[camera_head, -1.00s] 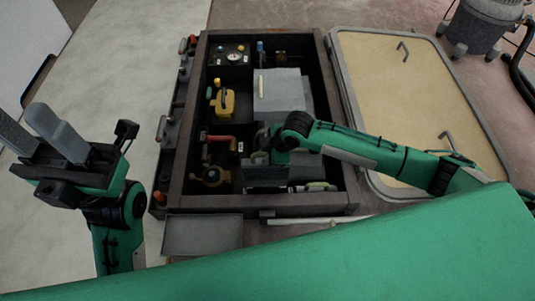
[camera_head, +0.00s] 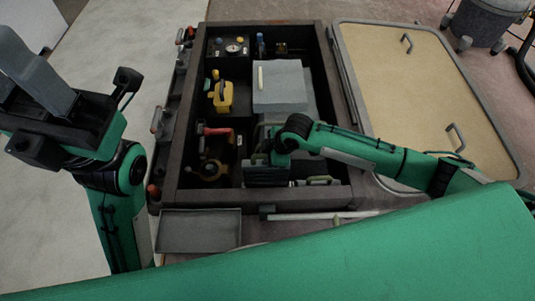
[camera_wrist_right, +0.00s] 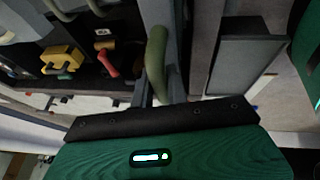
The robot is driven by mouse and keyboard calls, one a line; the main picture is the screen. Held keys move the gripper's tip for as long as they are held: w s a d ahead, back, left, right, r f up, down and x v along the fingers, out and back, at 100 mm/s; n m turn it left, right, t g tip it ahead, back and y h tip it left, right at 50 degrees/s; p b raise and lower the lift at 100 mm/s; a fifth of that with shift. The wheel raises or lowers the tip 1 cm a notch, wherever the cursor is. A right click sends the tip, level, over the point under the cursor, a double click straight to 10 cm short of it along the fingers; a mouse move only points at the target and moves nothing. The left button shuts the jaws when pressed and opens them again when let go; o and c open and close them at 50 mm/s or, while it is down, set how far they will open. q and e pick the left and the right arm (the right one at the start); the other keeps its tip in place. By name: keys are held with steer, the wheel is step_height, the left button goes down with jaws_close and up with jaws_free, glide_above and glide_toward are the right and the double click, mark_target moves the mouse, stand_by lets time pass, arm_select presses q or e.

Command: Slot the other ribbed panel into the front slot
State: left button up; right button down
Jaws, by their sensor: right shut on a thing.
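My right gripper (camera_head: 274,153) is inside the front part of the dark open box (camera_head: 190,140). It is shut on the olive handle (camera_wrist_right: 157,65) of a grey ribbed panel (camera_head: 265,176), which stands upright below it near the box's front wall. The arm hides part of the panel, and its lower edge and the slot are hidden. Another pale green handle (camera_head: 319,180) shows just to the right, low by the front wall; what it belongs to is mostly hidden. My left gripper (camera_head: 22,88) is open and empty, left of the box.
A grey block (camera_head: 280,88) fills the box's middle right. Yellow (camera_head: 222,97) and red-handled (camera_head: 217,131) fittings line its left compartments. An empty grey tray (camera_head: 200,232) and a pale rod (camera_head: 320,216) lie in front. A beige hatch panel (camera_head: 415,90) lies right.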

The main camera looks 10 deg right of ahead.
steer(key=b, duration=0.2)
glide_above(268, 180)
steer(key=w, duration=0.1)
steer(key=shift+w+f, duration=0.2)
steer(key=shift+f, duration=3.8)
steer(key=shift+f+b, duration=1.75)
steer(key=shift+f, duration=2.2)
steer(key=c, duration=1.3)
jaws_free()
steer(key=shift+s, duration=0.1)
